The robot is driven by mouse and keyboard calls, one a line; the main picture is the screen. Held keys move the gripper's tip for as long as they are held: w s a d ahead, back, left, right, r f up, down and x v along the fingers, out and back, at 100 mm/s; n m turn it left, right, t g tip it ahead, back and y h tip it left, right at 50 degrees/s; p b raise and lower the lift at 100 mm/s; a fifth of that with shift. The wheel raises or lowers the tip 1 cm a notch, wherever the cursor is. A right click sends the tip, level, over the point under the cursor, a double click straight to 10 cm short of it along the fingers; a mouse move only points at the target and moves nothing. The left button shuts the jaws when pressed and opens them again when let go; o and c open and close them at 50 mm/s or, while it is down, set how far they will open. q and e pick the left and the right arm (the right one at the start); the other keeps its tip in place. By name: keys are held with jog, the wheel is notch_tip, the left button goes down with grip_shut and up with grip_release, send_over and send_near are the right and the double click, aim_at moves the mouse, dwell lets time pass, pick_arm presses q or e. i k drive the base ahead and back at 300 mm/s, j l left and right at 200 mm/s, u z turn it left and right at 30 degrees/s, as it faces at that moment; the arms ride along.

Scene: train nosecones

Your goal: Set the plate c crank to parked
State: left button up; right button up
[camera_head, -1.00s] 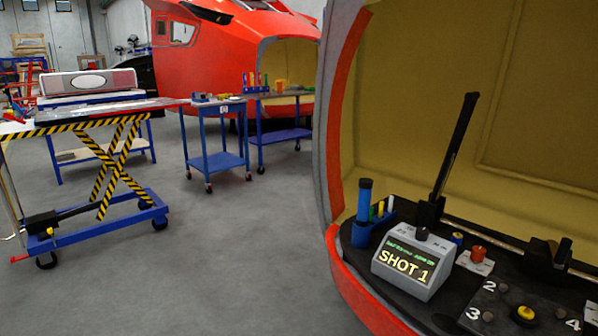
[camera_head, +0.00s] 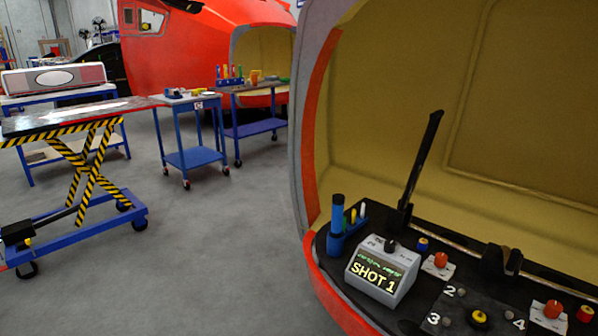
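No crank marked as plate c can be told apart from this distance. A small white label (camera_head: 199,105), too small to read surely, is on the blue trolley (camera_head: 190,158) left of centre. In the near nosecone, a black bench (camera_head: 352,306) carries a tall black lever (camera_head: 421,170), tilted to the right. Red knobs (camera_head: 441,259) sit on small white plates there. A dark plate numbered 2, 3 and 4 (camera_head: 463,305) holds a yellow knob (camera_head: 478,317). Neither of my grippers is in view.
A grey box reading SHOT 1 (camera_head: 384,272) and a blue holder (camera_head: 347,240) stand on the bench. A yellow-striped lift table (camera_head: 75,165) is at left. Another blue trolley (camera_head: 255,128) stands behind. Grey floor (camera_head: 215,260) between them is clear.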

aim_at(510, 259)
jog(key=z, duration=2.1)
jog(key=j+z, duration=1)
jog(key=j, duration=0.3)
jog(key=k+j+z, duration=0.15)
jog(key=j, duration=0.25)
